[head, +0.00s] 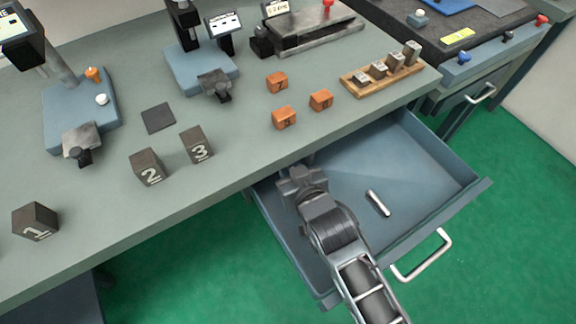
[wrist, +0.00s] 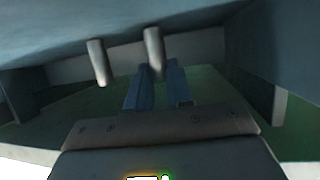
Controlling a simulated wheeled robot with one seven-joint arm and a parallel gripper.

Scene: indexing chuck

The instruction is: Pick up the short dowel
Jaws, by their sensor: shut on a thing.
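My gripper (wrist: 160,66) reaches down into the open drawer (head: 440,165), near its back left corner in the head view. In the wrist view its two fingers are shut on a pale metal dowel (wrist: 153,45) at their tips. A second pale dowel (wrist: 98,62) shows to the left of the fingers, apart from them. In the head view one metal dowel (head: 377,203) lies on the drawer floor, to the right of my arm. The held dowel is hidden there by my gripper and arm. I cannot tell their lengths apart with certainty.
The bench edge overhangs the drawer's back. On the bench stand dark numbered blocks (head: 147,167), orange numbered blocks (head: 284,118), a wooden rack (head: 360,88) of metal pieces and blue fixtures (head: 200,68). The drawer's right side is clear.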

